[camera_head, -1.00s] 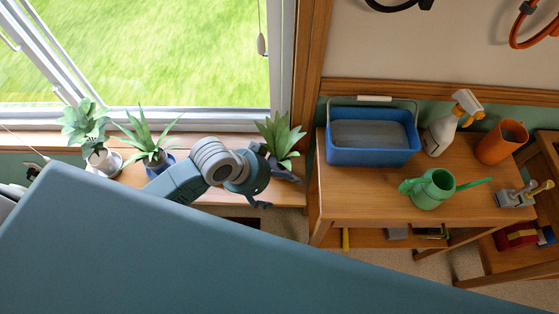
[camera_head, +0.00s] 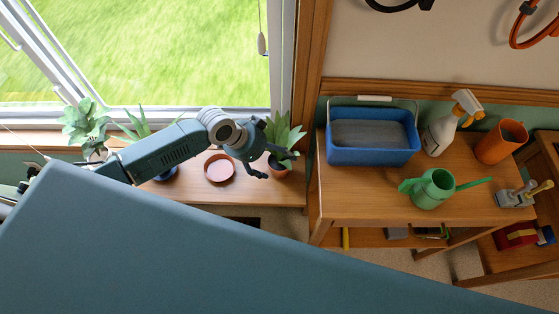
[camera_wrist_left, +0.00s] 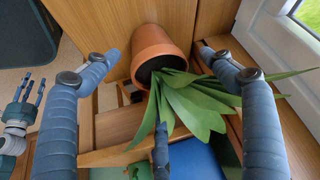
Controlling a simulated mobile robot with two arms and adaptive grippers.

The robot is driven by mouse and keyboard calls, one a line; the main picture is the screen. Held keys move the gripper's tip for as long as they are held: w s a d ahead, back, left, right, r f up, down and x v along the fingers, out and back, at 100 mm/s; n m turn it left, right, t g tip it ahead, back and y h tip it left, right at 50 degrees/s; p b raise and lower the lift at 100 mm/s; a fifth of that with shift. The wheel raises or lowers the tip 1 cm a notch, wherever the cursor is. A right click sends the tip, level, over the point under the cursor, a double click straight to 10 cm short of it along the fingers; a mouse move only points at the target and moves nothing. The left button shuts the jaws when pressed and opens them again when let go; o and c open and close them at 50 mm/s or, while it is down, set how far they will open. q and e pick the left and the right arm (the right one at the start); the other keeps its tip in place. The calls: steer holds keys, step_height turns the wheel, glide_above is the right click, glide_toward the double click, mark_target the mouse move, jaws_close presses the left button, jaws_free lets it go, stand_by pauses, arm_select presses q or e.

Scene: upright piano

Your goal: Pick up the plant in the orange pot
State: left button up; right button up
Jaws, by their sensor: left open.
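The plant (camera_head: 283,130) with long green leaves stands in an orange pot (camera_head: 280,171) at the right end of the window ledge. My left gripper (camera_head: 278,164) is open at the pot, with its fingers on either side. In the left wrist view the orange pot (camera_wrist_left: 158,42) lies between the spread fingers, and its leaves (camera_wrist_left: 195,105) hang toward the palm. I cannot tell whether any finger touches the pot. A hand that looks like my right gripper (camera_wrist_left: 30,88) shows small at the left edge of the wrist view.
A reddish saucer (camera_head: 219,168) lies on the ledge (camera_head: 215,192) left of the pot. Two other plants (camera_head: 85,125) stand further left, one partly behind my arm. A wooden table (camera_head: 375,193) to the right holds a blue tub (camera_head: 372,156) and a green watering can (camera_head: 433,189).

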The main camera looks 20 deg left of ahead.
mark_target(280, 161)
arm_select(q)
steer(key=x, duration=0.4)
steer(key=shift+d+f, duration=0.1)
steer(key=shift+f, duration=0.1)
steer(key=shift+c, duration=0.2)
steer(key=shift+r, duration=0.1)
steer(key=c, duration=1.4)
